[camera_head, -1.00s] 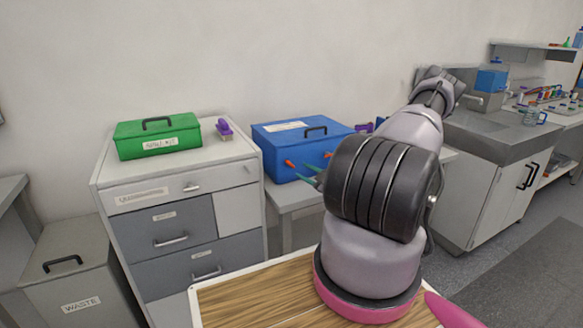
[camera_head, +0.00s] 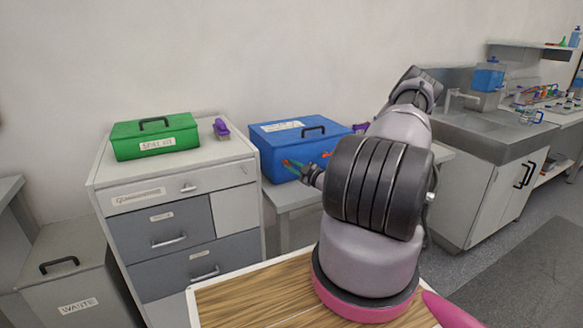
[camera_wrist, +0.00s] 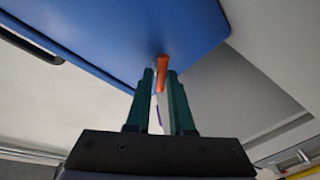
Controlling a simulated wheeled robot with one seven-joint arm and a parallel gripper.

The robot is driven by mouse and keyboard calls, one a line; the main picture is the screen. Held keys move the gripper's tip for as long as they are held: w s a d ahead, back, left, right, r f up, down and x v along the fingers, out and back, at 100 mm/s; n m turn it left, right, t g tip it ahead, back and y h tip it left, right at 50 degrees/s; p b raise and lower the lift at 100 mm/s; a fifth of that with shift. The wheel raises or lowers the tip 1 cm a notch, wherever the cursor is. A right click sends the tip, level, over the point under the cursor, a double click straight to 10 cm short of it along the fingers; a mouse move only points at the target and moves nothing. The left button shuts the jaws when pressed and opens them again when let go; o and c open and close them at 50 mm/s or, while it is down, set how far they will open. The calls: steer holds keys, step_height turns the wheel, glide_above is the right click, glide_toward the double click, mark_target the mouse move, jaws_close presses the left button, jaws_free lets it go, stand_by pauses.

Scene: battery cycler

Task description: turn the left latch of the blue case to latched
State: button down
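The blue case (camera_head: 275,152) stands on a grey surface against the wall, lid closed, with a black handle. Its left latch (camera_head: 286,162) is a small orange tab on the front, partly hidden by my green fingertips. The right latch (camera_head: 326,154) is another orange tab, further right. My gripper (camera_head: 295,170) is at the left latch.
A green case (camera_head: 155,137) and a purple object (camera_head: 221,128) sit on the drawer cabinet (camera_head: 180,215) to the left. A wooden-topped surface (camera_head: 250,300) is in front. A sink counter (camera_head: 475,135) is at the right.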

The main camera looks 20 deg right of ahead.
steer(key=shift+f+m, duration=0.15)
steer(key=shift+m, duration=0.25)
steer(key=shift+s+a+f+m+t, duration=0.15)
steer(key=shift+m+t, duration=0.4)
steer(key=shift+m, duration=1.55)
steer(key=shift+w+a+f+m+t, duration=0.1)
steer(key=shift+m+t, duration=0.45)
steer(key=shift+m, duration=1.55)
steer(key=shift+h, duration=0.4)
steer(key=c, duration=0.9)
jaws_free()
steer(key=shift+r, duration=0.1)
steer(key=shift+o, duration=0.2)
steer(key=shift+d, duration=0.1)
